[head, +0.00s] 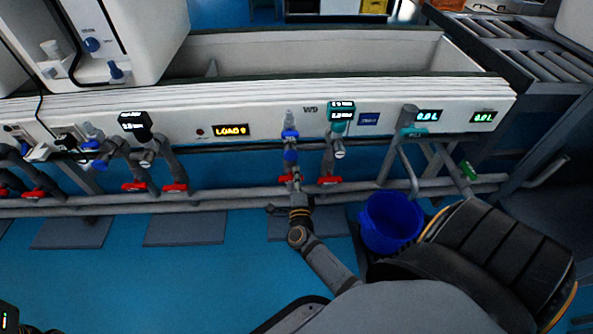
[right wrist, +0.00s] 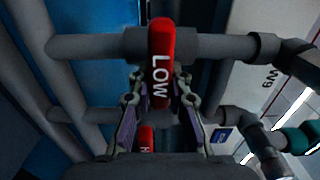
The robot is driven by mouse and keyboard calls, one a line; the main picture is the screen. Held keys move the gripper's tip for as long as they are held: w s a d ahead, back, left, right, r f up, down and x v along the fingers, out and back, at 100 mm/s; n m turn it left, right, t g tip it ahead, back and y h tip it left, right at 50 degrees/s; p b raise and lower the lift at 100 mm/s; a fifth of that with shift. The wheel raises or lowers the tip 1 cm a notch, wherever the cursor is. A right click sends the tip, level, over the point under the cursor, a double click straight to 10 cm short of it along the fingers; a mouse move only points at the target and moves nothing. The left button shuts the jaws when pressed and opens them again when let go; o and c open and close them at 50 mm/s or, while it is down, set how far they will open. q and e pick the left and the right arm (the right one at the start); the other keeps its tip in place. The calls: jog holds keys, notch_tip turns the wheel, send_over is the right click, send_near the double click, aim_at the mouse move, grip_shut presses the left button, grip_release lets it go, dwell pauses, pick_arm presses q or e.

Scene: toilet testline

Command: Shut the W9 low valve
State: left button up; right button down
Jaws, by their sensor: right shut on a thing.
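The W9 low valve is a red handle marked LOW (right wrist: 161,70), upright in the right wrist view and lying across a grey pipe behind it. My right gripper (right wrist: 159,84) is shut on this handle, with one finger on each side. In the head view my right gripper (head: 295,190) is at the left red valve below the W9 label (head: 310,109), and it partly covers that valve. A second red handle (right wrist: 147,139) with a partly hidden letter shows between the fingers in the right wrist view.
Another red valve (head: 330,180) is close to the right of my gripper. Grey pipes (head: 230,195) run along the bench front. A blue bucket (head: 391,222) stands on the right near my arm. The blue floor (head: 150,280) at the left is mostly clear.

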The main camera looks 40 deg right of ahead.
jog(key=c, duration=1.2)
grip_release()
jog(key=shift+v, duration=3.75)
